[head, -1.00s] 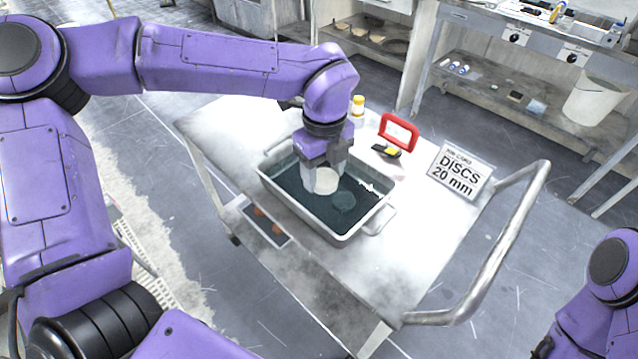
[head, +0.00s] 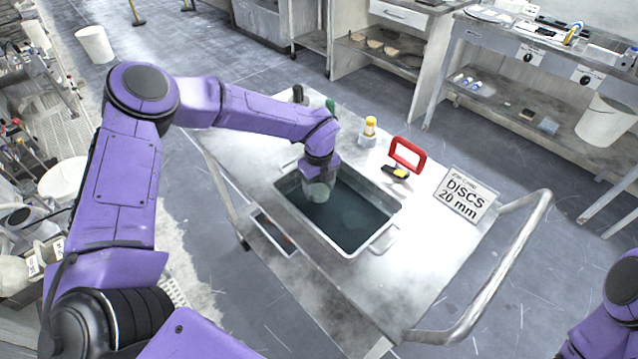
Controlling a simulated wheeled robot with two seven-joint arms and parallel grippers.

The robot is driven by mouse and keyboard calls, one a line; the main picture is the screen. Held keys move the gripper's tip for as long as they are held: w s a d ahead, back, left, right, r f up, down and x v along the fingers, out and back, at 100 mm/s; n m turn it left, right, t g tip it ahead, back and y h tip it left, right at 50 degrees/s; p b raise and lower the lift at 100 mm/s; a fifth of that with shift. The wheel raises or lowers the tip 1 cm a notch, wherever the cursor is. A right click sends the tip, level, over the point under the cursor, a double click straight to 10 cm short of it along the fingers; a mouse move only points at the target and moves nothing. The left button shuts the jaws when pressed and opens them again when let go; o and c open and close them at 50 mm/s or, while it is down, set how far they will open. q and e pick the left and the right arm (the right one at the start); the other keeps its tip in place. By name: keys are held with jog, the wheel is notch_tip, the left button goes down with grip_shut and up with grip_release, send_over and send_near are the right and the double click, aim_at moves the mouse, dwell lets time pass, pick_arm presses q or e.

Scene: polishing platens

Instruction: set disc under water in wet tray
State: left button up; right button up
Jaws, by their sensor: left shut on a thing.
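The wet tray (head: 372,247) is a grey metal pan of dark teal water on the trolley top. My left gripper (head: 318,186) points down into its far left part and is shut on a pale round disc (head: 317,192). The disc looks green-tinted, as if seen through the water, but the fingertips are small and I cannot tell exactly how deep it sits. The rest of the water is dark, with only faint shapes in it. At the lower right only a part of my right arm shows; its gripper is out of view.
On the trolley (head: 420,270) stand a yellow-capped bottle (head: 369,130), a red-framed item (head: 407,153), a yellow-black tool (head: 396,171) and a sign reading "DISCS 20 mm" (head: 464,193). The trolley's rail (head: 500,255) curves along the right. Its front top is clear.

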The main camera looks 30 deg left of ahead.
aim_at(319, 190)
pick_arm(q)
jog(key=shift+f, duration=0.15)
jog(key=shift+f+b, duration=0.15)
jog(key=shift+b, duration=0.15)
jog(key=o, duration=1.1)
jog(key=shift+r, duration=0.25)
notch_tip(319, 190, up, 12)
jog(key=b, duration=0.1)
jog(key=shift+b, duration=0.3)
